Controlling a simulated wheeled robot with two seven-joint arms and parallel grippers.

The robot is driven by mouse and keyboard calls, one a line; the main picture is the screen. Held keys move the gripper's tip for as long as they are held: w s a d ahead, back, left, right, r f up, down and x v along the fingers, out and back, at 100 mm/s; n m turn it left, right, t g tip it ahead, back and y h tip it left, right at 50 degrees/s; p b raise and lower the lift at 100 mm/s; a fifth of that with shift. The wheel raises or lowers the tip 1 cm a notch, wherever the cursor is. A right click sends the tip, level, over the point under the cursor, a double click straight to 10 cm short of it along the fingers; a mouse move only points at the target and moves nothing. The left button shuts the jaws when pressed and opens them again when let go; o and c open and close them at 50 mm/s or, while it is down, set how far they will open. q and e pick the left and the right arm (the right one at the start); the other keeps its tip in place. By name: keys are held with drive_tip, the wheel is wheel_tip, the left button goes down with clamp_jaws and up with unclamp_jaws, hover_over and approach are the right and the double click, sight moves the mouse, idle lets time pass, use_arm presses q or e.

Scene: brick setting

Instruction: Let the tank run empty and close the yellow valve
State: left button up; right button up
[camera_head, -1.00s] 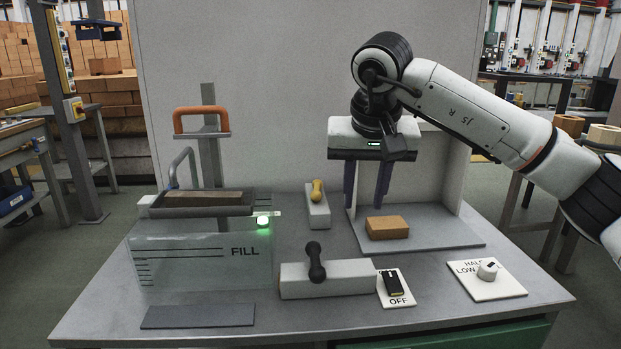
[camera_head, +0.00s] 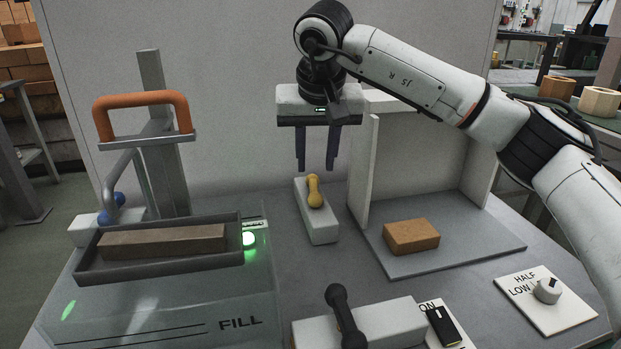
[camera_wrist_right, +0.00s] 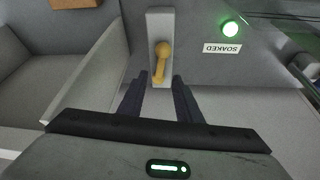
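The yellow valve (camera_head: 314,191) is a small yellow handle on a pale block behind the middle of the bench; it also shows in the right wrist view (camera_wrist_right: 161,57). The clear tank (camera_head: 170,318) with level lines and the word FILL stands at the left. I cannot tell its water level. My right gripper (camera_head: 317,168) is open and empty, fingers pointing down just above and behind the yellow valve. In the right wrist view its fingers (camera_wrist_right: 161,77) lie on either side of the handle's near end, not visibly touching it. My left gripper is not in view.
A brown brick lies in a dark tray (camera_head: 92,272) over the tank. A green lamp (camera_head: 248,239) glows beside it, near a SOAKED label (camera_wrist_right: 222,48). A black lever (camera_head: 341,310), a switch (camera_head: 444,326), a dial (camera_head: 547,290) and an orange brick (camera_head: 411,236) stand around.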

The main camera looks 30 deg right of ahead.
sight(314, 185)
drive_tip(key=x, duration=0.7)
drive_tip(key=shift+b, duration=0.4)
clamp_jaws()
